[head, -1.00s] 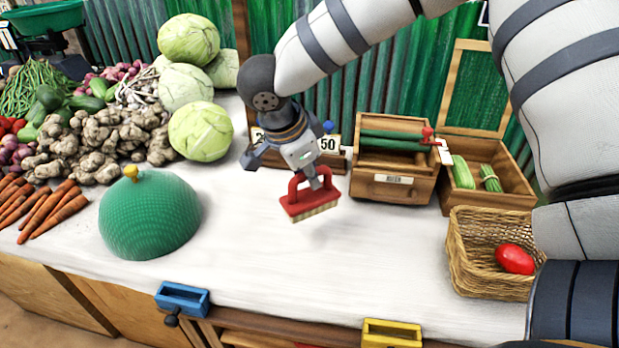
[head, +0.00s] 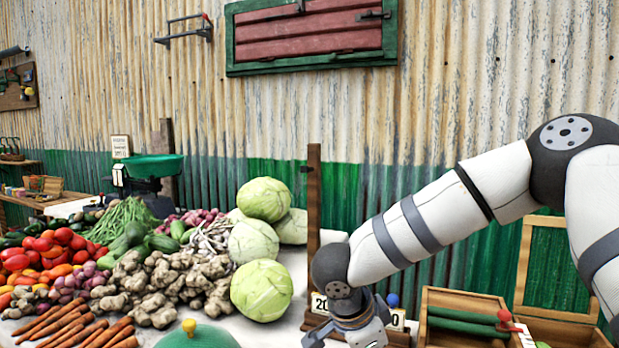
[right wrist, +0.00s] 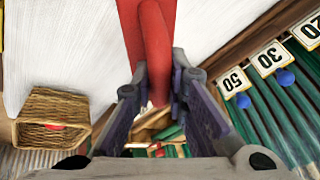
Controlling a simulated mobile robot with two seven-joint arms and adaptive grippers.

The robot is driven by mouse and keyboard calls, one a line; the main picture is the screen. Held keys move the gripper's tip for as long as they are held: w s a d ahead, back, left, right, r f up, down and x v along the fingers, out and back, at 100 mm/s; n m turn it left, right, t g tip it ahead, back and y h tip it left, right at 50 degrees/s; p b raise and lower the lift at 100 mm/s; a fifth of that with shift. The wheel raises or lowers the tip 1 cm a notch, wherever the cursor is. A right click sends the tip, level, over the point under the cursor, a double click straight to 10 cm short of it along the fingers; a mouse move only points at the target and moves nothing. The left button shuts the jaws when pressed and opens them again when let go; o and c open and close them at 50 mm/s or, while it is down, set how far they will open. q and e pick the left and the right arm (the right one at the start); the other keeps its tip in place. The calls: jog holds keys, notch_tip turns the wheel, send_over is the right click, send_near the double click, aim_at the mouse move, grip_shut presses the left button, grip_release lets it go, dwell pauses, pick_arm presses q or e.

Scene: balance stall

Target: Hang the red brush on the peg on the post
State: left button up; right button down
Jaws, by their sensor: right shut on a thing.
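The red brush (right wrist: 150,38) is in the right wrist view, its red handle between the fingers of my right gripper (right wrist: 158,88), which is shut on it. In the head view the brush is below the picture edge, and only the upper part of my right gripper (head: 350,338) shows at the bottom. The wooden post (head: 314,190) stands upright in the head view, behind and above my right wrist, which hides its lower part. A small dark peg (head: 306,169) appears on its side. My left gripper is in neither view.
Cabbages (head: 262,290) are piled left of the post, with ginger (head: 165,285) and carrots (head: 75,330) further left. A green dome (head: 200,338) is at the bottom. A wooden crate (head: 465,302) stands to the right. A wicker basket (right wrist: 50,122) shows in the right wrist view.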

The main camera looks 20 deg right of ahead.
dwell(0.3)
jog(key=s+a+n+t+y, duration=0.1)
jog(key=s+a+n+y, duration=0.1)
jog(key=a+n, duration=0.4)
jog(key=s+a+r+n+t+y, duration=0.1)
jog(key=s+a+n+y, duration=0.2)
jog(key=n, duration=1.1)
jog(key=shift+s+a+r+t+y, duration=0.15)
jog(key=shift+s+a+t+y, duration=0.25)
jog(key=shift+a+y, duration=1.05)
jog(key=shift+a+h, duration=0.35)
